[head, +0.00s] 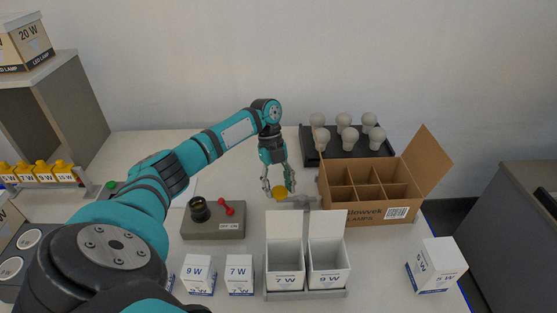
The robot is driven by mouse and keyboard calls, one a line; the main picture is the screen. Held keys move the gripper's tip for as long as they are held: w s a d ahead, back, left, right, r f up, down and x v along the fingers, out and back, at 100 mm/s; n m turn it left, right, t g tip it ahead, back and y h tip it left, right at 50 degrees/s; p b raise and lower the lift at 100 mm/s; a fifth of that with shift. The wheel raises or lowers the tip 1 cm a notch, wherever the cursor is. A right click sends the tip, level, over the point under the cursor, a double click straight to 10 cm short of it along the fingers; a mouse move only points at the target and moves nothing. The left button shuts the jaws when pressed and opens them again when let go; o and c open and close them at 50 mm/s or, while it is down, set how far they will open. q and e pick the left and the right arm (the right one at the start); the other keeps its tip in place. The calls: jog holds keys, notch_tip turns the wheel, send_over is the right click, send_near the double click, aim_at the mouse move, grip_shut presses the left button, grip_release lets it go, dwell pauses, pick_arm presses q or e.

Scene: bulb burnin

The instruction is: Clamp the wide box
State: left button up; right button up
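Two open white boxes stand side by side in a grey holder (307,295): one marked 7 W (285,265) at left and one marked 9 W (328,262) at right. Their flaps stand up at the back. The 9 W box looks slightly wider. A grey bar (303,202) shows behind the flaps. My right gripper is not in view.
A divided cardboard carton (368,214) stands behind right; white bulbs stand on a black tray (321,157). A grey block (212,230) carries a black socket and red lever. Closed white boxes (199,275) stand at front left, another (436,265) at right.

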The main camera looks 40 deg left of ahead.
pick_arm(q)
jog(key=o, duration=0.3)
jog(key=v, duration=1.2)
jog(key=shift+f, duration=0.1)
dwell(0.3)
